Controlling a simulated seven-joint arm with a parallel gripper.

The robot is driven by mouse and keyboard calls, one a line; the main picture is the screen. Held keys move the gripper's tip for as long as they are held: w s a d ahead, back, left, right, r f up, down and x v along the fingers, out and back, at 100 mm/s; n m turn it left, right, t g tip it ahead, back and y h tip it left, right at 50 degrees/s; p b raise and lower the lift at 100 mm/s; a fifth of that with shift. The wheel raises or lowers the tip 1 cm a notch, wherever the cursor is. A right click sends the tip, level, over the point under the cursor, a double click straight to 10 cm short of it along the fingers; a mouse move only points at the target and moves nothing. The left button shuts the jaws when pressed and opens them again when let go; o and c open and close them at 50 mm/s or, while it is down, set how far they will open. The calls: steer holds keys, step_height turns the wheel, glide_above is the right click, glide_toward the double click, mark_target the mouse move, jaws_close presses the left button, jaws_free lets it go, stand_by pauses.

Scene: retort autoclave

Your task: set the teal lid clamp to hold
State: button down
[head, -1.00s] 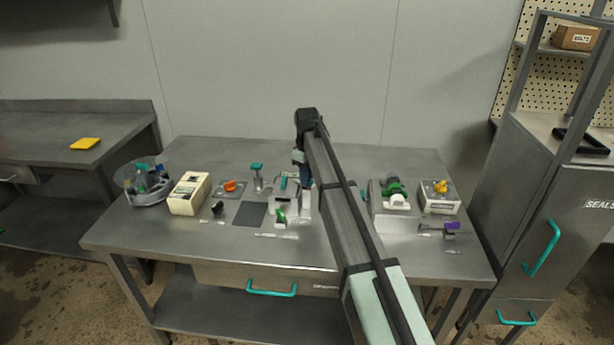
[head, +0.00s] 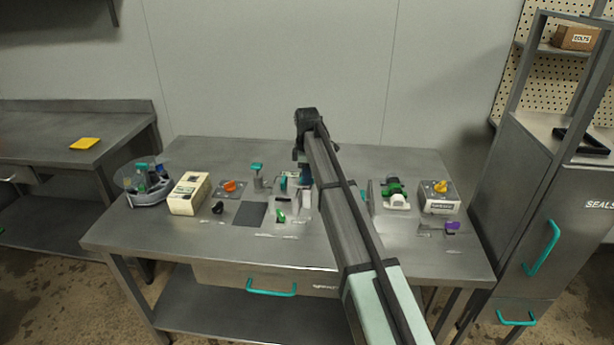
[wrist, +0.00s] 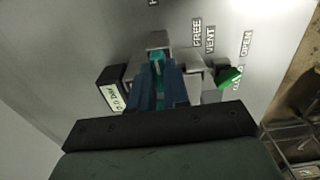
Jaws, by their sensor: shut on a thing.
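The teal lid clamp (wrist: 157,61) shows in the wrist view as a small teal piece at a grey block, between the tips of my blue fingers. My gripper (wrist: 158,72) is shut on it, and the fingers hide much of it. In the head view a teal piece (head: 283,184) shows just left of my arm, on the cluttered fixture at the bench's middle. My gripper (head: 305,178) is low there and partly hidden by my arm. Labels FREE (wrist: 197,32), VENT and OPEN stand to the right in the wrist view; a label cut off at the top edge begins with H.
A green lever (wrist: 229,77) sits close right of my fingers, and a dark box with a pale display (wrist: 114,97) close left. On the bench stand a teal T-handle (head: 257,168), an orange knob (head: 231,186), a cream box (head: 188,194) and a green-and-white valve (head: 394,191).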

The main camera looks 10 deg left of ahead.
stand_by(0.3)
steer(key=c, duration=1.1)
jaws_free()
step_height(320, 180, up, 14)
steer(key=shift+a+f, duration=0.1)
